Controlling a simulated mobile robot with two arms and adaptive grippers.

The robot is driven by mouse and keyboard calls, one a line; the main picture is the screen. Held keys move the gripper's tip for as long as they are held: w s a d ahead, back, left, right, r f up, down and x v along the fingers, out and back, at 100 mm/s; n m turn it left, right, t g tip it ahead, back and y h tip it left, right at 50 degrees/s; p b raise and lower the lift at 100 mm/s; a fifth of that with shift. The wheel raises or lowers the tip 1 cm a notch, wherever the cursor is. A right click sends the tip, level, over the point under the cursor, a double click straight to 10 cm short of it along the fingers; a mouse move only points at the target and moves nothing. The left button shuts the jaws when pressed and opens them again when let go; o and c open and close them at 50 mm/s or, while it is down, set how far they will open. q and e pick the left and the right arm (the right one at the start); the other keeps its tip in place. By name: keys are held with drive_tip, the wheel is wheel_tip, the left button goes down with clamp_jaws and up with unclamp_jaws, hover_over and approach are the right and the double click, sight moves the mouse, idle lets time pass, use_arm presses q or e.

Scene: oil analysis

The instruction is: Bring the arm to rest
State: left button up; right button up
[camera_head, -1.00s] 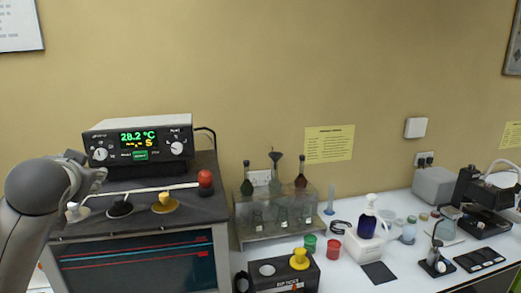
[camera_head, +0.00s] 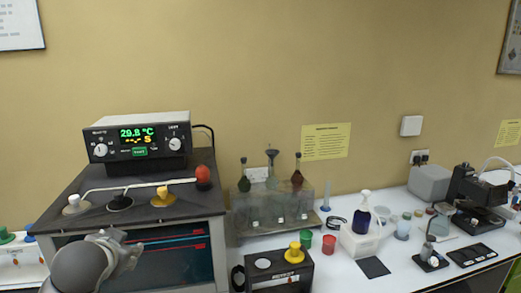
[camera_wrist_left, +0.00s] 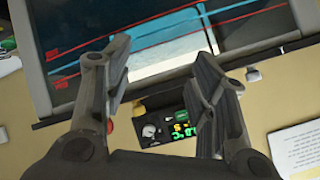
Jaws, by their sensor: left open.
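My left arm comes in at the lower left of the head view. Its gripper (camera_head: 122,246) is in front of the dark glass front of the grey bath cabinet (camera_head: 170,262), and the rounded wrist hides part of that front. In the left wrist view the two fingers of the gripper (camera_wrist_left: 160,75) stand apart with nothing between them. Behind them are the dark glass front (camera_wrist_left: 130,25) and, lower down, the controller's lit display, both seen upside down. My right gripper is not in view.
On the cabinet stand a temperature controller (camera_head: 138,140) reading 29.8 °C and a rod with a red knob (camera_head: 203,174). To the right are a flask rack (camera_head: 274,210), a black box with a yellow knob (camera_head: 280,273) and a white bench (camera_head: 340,272) with several small items.

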use_arm(q)
drive_tip(key=s+d+f+g+h, duration=0.1)
drive_tip(key=s+d+f, duration=0.15)
drive_tip(key=f, duration=0.35)
drive_tip(key=s+d+f+g, duration=0.1)
drive_tip(key=s+d+f, duration=0.1)
drive_tip(key=s+f, duration=0.35)
drive_tip(key=s+d+f+n+g+h, duration=0.1)
drive_tip(key=s+d+f+g, duration=0.2)
drive_tip(key=s+f, duration=0.65)
drive_tip(key=s+d+f+g+h, duration=0.25)
drive_tip(key=s+f, duration=0.45)
drive_tip(key=s, duration=0.6)
wheel_tip(320, 180, down, 32)
drive_tip(key=b, duration=0.7)
drive_tip(key=s+a+f+g+b, duration=0.1)
drive_tip(key=s+f+b, duration=0.2)
drive_tip(key=s+f, duration=0.6)
drive_tip(key=s+a+f+g+y+b, duration=0.1)
drive_tip(key=s+f+b, duration=0.3)
drive_tip(key=s+f, duration=0.5)
wheel_tip(320, 180, down, 6)
drive_tip(key=shift+a+f, duration=0.15)
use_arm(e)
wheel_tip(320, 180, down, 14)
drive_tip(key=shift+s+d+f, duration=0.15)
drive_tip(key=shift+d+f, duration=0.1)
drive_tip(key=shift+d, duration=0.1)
